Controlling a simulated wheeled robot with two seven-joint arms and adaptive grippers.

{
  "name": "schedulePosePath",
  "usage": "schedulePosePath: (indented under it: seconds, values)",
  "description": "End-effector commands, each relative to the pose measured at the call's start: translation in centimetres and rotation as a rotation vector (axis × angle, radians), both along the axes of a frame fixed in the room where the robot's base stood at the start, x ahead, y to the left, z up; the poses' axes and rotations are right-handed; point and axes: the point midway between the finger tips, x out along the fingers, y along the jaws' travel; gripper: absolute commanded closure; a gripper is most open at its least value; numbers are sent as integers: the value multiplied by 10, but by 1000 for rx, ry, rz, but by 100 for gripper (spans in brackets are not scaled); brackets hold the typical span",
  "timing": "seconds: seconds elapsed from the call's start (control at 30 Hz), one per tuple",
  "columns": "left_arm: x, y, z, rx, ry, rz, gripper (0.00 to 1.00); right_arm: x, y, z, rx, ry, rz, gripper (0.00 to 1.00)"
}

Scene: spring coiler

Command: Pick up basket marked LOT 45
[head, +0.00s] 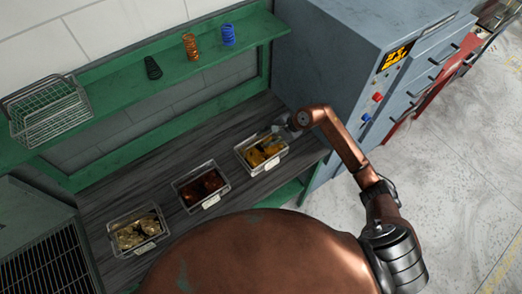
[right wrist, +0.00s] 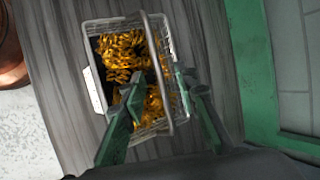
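Three wire baskets with white tags stand in a row on the dark bench. The left basket (head: 117,245) holds pale gold parts, the middle basket (head: 184,201) dark red parts, and the right basket (head: 243,160) yellow parts. The tag lettering is too small to read, so I cannot tell which is LOT 45. My right gripper (head: 284,126) is at the far right side of the yellow-parts basket. In the right wrist view my gripper (right wrist: 158,74) is open over this basket (right wrist: 97,28), its raised wire handle (right wrist: 153,50) appearing between the green fingers. Contact cannot be told. My left gripper is out of view.
A green shelf (head: 130,85) above the bench carries an empty wire basket (head: 45,115) and black, orange and blue springs. A grey-blue cabinet (head: 340,60) with a display and buttons stands close right of my right gripper. Bare bench (head: 100,195) lies behind the baskets.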

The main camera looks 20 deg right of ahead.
Motion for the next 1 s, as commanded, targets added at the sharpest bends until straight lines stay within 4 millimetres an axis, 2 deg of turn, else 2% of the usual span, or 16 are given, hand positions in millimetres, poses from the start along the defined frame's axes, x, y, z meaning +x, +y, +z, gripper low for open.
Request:
schedulePosePath:
  seconds: [0.07, 0.23, 0.5, 0.9, 1.0]
  values:
    - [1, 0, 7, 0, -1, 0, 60, 2, 6, -7, 6, 4, -1, 72]
    - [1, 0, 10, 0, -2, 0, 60, 9, 14, -23, 3, 2, -2, 72]
    - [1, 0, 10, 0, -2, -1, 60, 10, 14, -27, 1, 0, -1, 72]
    - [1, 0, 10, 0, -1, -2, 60, 10, 14, -26, 2, 0, -1, 99]
    - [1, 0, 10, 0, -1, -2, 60, 10, 14, -26, 1, 0, -2, 100]
